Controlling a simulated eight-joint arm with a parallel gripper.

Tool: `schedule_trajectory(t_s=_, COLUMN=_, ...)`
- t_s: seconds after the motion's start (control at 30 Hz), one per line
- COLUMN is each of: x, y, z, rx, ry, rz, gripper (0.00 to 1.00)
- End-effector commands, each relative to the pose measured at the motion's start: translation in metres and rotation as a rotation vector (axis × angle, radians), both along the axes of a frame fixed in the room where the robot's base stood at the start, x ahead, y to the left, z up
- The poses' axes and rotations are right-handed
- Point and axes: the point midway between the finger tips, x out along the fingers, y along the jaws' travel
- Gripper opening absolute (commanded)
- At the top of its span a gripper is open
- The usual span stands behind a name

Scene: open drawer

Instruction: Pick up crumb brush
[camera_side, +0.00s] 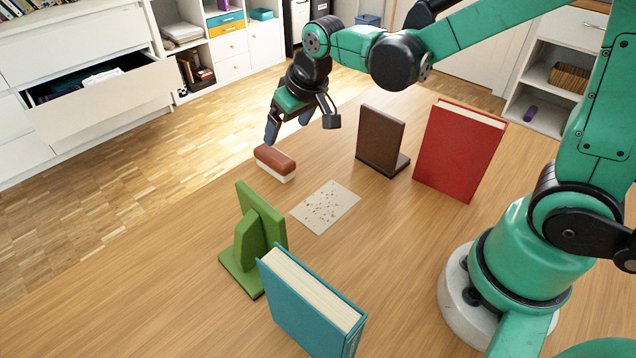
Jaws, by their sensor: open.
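The crumb brush (275,163) has a reddish-brown back and pale bristles below. It lies on the wooden table near its far left edge. My gripper (300,133) is open and empty, above and slightly right of the brush, with its fingers pointing down. A gap seems to separate the fingers from the brush; the exact height cannot be told from this one view.
A white sheet with brown crumbs (325,207) lies right of and nearer than the brush. A dark brown bookend (381,138) and red book (460,150) stand at the right. A green bookend (254,238) and teal book (310,303) stand in front. An open drawer (105,97) is beyond the table.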

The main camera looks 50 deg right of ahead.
Motion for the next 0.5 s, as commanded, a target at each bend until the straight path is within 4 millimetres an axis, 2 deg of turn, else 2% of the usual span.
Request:
schedule_trajectory(t_s=0.03, x=0.009, y=0.002, z=-0.009, rx=-0.001, ry=0.014, rz=0.001, gripper=0.84)
schedule_trajectory(t_s=0.13, x=0.019, y=0.003, z=-0.024, rx=-0.002, ry=0.033, rz=-0.001, gripper=0.84)
schedule_trajectory(t_s=0.5, x=0.033, y=0.005, z=-0.052, rx=-0.002, ry=0.049, rz=-0.002, gripper=0.84)
